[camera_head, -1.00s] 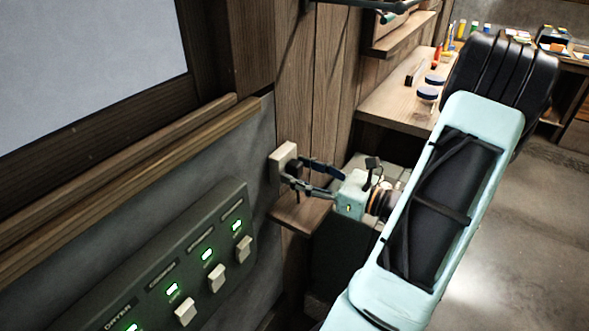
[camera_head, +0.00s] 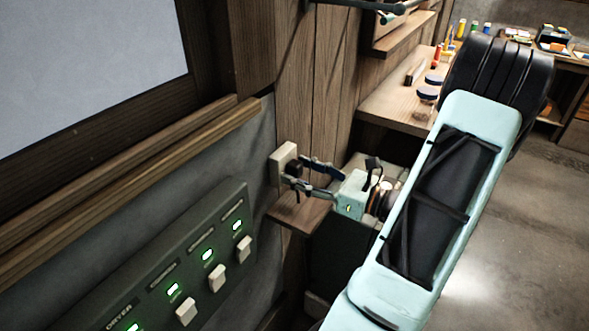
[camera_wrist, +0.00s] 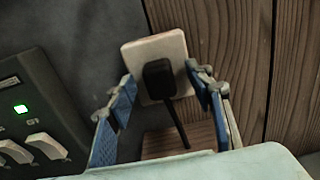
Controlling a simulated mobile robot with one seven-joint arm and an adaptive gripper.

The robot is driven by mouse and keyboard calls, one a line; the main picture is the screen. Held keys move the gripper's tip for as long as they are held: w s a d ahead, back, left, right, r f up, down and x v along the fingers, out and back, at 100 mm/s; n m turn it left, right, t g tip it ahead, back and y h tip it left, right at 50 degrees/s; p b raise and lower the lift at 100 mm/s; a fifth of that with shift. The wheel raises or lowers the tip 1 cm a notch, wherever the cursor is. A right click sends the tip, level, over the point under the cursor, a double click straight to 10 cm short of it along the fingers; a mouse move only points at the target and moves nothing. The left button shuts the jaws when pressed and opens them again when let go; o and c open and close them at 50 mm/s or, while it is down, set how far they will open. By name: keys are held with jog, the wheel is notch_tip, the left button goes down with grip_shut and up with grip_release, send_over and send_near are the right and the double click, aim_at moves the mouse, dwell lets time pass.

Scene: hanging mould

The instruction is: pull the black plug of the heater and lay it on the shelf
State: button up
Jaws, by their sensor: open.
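The black plug (camera_wrist: 159,80) sits in a pale wall socket (camera_wrist: 144,52), with its black cord hanging down from it. In the head view the plug (camera_head: 295,168) is a small dark block on the socket plate (camera_head: 279,158). My gripper (camera_head: 300,172) is open around the plug, one finger on each side. In the wrist view my gripper (camera_wrist: 160,92) shows clear gaps between both blue fingers and the plug. The small wooden shelf (camera_head: 297,213) is just below the socket; its top (camera_wrist: 180,140) also shows in the wrist view. The heater is not clearly seen.
A dark switch panel (camera_head: 190,265) with green lights and pale switches is on the wall to the left. A wooden worktop (camera_head: 392,105) with small jars stands behind. A green rail (camera_head: 375,6) is above. The bare shelf top has free room.

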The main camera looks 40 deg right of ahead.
grip_shut()
dwell(0.4)
jog(key=shift+s, duration=0.1)
jog(key=shift+p+v, duration=0.45)
jog(key=shift+v, duration=2.5)
